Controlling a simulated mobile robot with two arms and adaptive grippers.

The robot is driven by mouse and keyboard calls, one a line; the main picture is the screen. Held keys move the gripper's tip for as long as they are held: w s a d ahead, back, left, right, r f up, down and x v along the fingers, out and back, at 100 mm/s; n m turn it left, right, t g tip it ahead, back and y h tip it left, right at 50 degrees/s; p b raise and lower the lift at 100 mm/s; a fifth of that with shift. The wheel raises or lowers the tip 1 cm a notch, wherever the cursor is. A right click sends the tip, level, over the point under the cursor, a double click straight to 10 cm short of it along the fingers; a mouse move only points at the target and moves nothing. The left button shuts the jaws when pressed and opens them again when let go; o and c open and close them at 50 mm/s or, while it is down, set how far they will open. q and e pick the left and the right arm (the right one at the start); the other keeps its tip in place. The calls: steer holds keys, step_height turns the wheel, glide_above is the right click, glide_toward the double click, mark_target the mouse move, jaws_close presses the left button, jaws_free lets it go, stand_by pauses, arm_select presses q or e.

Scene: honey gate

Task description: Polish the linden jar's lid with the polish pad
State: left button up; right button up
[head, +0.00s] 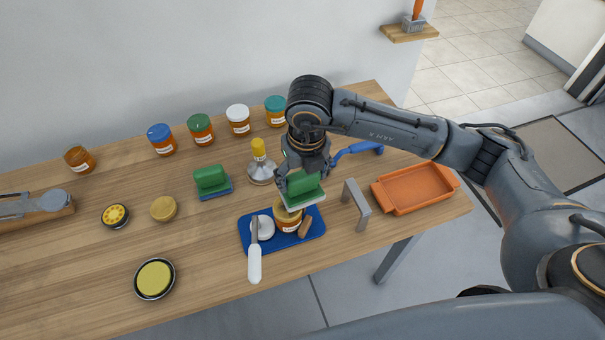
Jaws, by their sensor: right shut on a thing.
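My right gripper (301,178) is shut on the green grip of a pad (304,189) with a pale, flat underside. The pad is right over a honey jar (288,222) with a yellowish lid, which stands upright on a small blue mat (314,232). The pad hides part of the lid, and I cannot tell whether they touch. The jar's label is too small to read, so I cannot confirm that it is the linden jar. A second green-handled pad (211,180), with a blue base, stands on the table to the left. My left gripper is not in view.
A grey bracket (357,204) and orange tray (414,188) stand right. Several lidded jars line the back. A yellow-topped dispenser (260,164) is close behind.

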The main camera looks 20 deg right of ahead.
steer(key=shift+f, duration=0.5)
steer(key=shift+f, duration=0.25)
stand_by(0.6)
steer(key=a, duration=0.4)
steer(key=s+a, duration=0.1)
steer(key=a, duration=0.2)
steer(key=shift+a+r, duration=0.1)
steer(key=shift+r, duration=0.15)
steer(key=shift+w+a+r, duration=0.15)
steer(key=shift+r, duration=0.75)
